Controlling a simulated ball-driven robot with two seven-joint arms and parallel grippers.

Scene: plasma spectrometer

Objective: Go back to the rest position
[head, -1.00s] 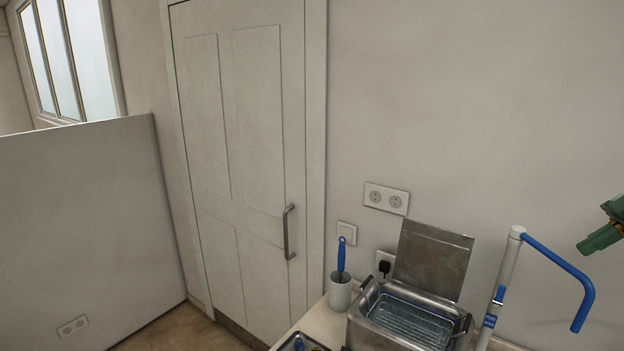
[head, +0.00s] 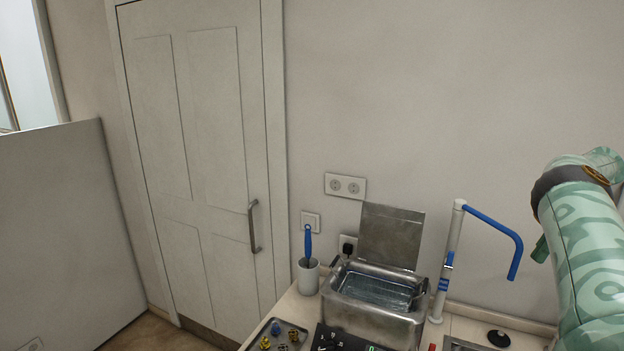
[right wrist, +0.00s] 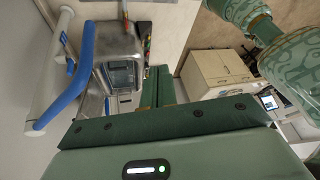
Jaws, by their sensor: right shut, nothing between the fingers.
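My right gripper shows in the right wrist view (right wrist: 157,87), where its two green fingers are together with nothing between them. In the head view, only a small green part of the gripper (head: 541,249) shows beside my patterned right arm, at the right edge above the counter. It is apart from the blue-and-white tap and from everything on the counter. My left gripper is in neither view.
A metal bath (head: 372,305) with its lid raised stands on the counter. The tap (head: 447,258) with a blue spout (head: 497,229) rises to its right. A white cup (head: 308,276) holds a blue-handled brush. A tray with small knobs (head: 276,329) lies in front.

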